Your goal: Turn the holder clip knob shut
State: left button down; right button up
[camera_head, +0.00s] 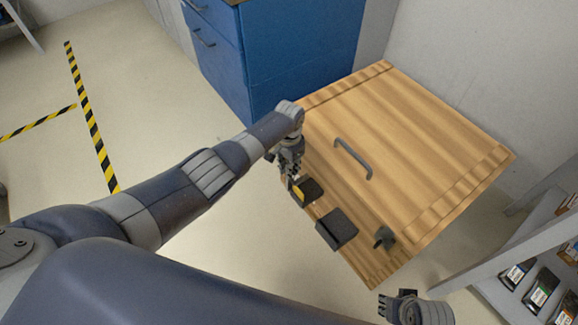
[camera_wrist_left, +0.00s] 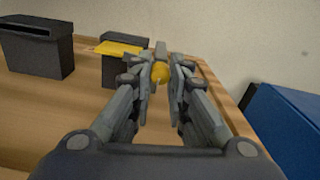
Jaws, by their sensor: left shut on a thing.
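The holder is a small dark block (camera_head: 310,189) near the left edge of the wooden cart top, with a flat yellow piece (camera_wrist_left: 118,48) on it in the left wrist view. A rounded yellow knob (camera_wrist_left: 160,74) shows beside the block, between the fingertips of my left gripper (camera_wrist_left: 161,66). The left gripper (camera_head: 291,179) is shut on this knob; the fingers cover part of it. My right gripper (camera_head: 387,304) is at the bottom right of the head view, apart from the cart, and its finger opening is unclear.
A larger dark slotted block (camera_head: 337,229) stands beside the holder on the wooden cart top (camera_head: 420,140). A dark handle (camera_head: 353,158) and a dark green fitting (camera_head: 384,238) are also there. A blue cabinet (camera_head: 285,55) stands behind; grey shelves (camera_head: 480,268) are at right.

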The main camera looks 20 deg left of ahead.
dwell(0.5)
pick_arm(q)
jog(key=c, duration=1.5)
grip_release()
jog(key=shift+r, duration=0.1)
notch_tip(320, 180, up, 12)
jog(key=shift+f, duration=0.1)
